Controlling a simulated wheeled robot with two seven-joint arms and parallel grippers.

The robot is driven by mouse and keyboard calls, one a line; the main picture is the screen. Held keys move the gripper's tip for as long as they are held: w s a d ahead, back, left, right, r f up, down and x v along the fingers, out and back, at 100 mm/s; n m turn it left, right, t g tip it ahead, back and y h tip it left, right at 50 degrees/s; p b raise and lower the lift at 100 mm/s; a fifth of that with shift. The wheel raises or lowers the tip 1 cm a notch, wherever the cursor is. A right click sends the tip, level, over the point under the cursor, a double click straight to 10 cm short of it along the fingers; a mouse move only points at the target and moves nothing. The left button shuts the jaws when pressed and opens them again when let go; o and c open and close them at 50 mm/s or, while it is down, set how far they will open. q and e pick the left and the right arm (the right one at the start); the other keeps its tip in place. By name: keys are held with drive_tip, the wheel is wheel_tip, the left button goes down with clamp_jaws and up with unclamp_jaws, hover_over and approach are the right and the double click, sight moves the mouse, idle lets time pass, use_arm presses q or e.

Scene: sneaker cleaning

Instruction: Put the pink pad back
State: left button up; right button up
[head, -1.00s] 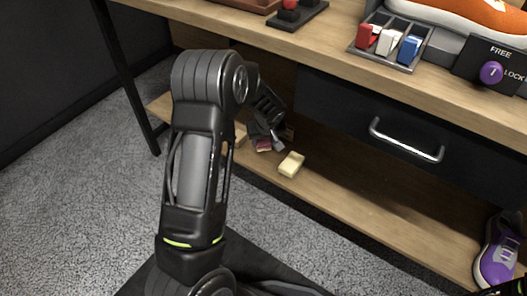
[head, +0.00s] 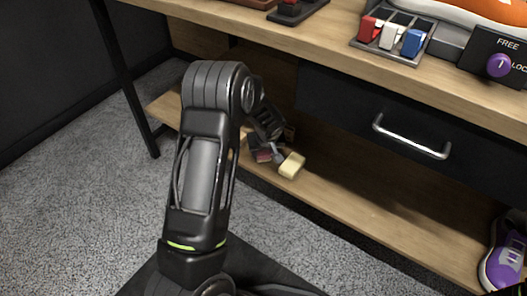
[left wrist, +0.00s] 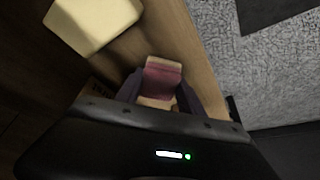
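The pink pad (left wrist: 160,82) lies between the two fingers of my left gripper (left wrist: 161,84) in the left wrist view, filling the gap at the tips. In the head view, the pad (head: 264,156) shows small and partly covered by my left gripper (head: 266,148). That gripper reaches under the tabletop, low over the left part of the lower shelf (head: 365,210). It looks shut on the pad; whether the pad touches the shelf is hard to tell.
A pale yellow sponge (head: 292,166) lies on the shelf close beside the pad; it also shows in the left wrist view (left wrist: 92,22). A purple sneaker (head: 503,262) stands at the shelf's right end. The drawer handle (head: 412,138) juts out above. The shelf between is clear.

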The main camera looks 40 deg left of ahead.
use_arm(q)
drive_tip(key=o, duration=0.5)
drive_tip(key=shift+c, duration=0.2)
drive_tip(key=shift+r, duration=0.15)
drive_tip(key=shift+r+p, duration=0.2)
drive_tip(key=shift+p, duration=0.2)
drive_tip(key=p+v, duration=0.3)
drive_tip(key=v, duration=0.8)
drive_tip(key=shift+s+r, duration=0.15)
drive_tip(key=shift+r, duration=0.15)
drive_tip(key=shift+d, duration=0.1)
